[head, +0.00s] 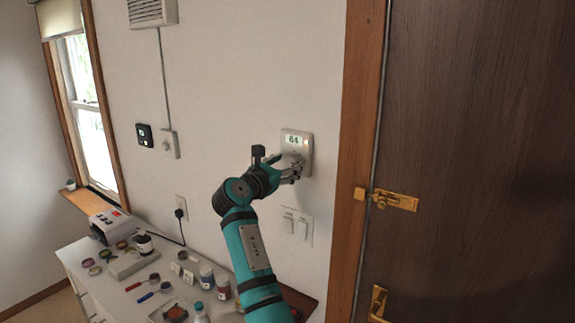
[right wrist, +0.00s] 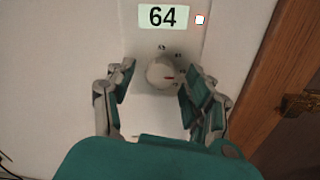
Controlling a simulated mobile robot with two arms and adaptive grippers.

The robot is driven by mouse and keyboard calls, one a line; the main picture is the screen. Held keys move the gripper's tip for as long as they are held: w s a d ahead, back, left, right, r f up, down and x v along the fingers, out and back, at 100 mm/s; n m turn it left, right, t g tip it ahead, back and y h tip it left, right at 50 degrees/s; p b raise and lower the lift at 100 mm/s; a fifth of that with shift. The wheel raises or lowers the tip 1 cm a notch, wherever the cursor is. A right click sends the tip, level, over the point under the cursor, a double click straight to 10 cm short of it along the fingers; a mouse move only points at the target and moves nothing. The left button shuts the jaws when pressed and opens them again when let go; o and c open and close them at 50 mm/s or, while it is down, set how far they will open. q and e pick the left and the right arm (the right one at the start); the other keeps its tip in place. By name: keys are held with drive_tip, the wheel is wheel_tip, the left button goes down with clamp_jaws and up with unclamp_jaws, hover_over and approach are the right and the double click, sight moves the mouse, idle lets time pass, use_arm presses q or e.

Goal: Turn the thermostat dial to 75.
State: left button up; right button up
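The thermostat (head: 305,143) is a pale plate on the wall left of the door frame, and its display reads 64. In the right wrist view the same display (right wrist: 163,16) also reads 64. Below it is the round white dial (right wrist: 161,73) with a red mark pointing to the right. My right gripper (head: 294,168) is at the lower part of the thermostat and mostly hides the dial in the head view. In the right wrist view its fingers (right wrist: 157,88) are spread on both sides of the dial, with a gap at the left. My left gripper is not in view.
A double light switch (head: 296,227) is on the wall below the thermostat. A brown door (head: 470,120) with a brass latch (head: 395,200) is to the right. A white counter (head: 105,285) with jars, rolls and tools stands below left.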

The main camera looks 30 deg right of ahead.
drive_tip(key=shift+d, duration=0.15)
drive_tip(key=c, duration=0.7)
clamp_jaws()
drive_tip(key=shift+f, duration=0.1)
drive_tip(key=m+b, duration=0.3)
drive_tip(key=m, duration=0.1)
drive_tip(key=shift+f, duration=0.15)
drive_tip(key=m+b, duration=0.4)
drive_tip(key=m, duration=0.1)
drive_tip(key=shift+h, duration=0.3)
drive_tip(key=m+b, duration=0.4)
drive_tip(key=m, duration=0.1)
drive_tip(key=shift+m, duration=0.3)
drive_tip(key=shift+w+m+h+b, duration=0.1)
drive_tip(key=shift+m+h+b, duration=0.2)
drive_tip(key=shift+m+b, duration=1.2)
drive_tip(key=shift+m+g, duration=0.4)
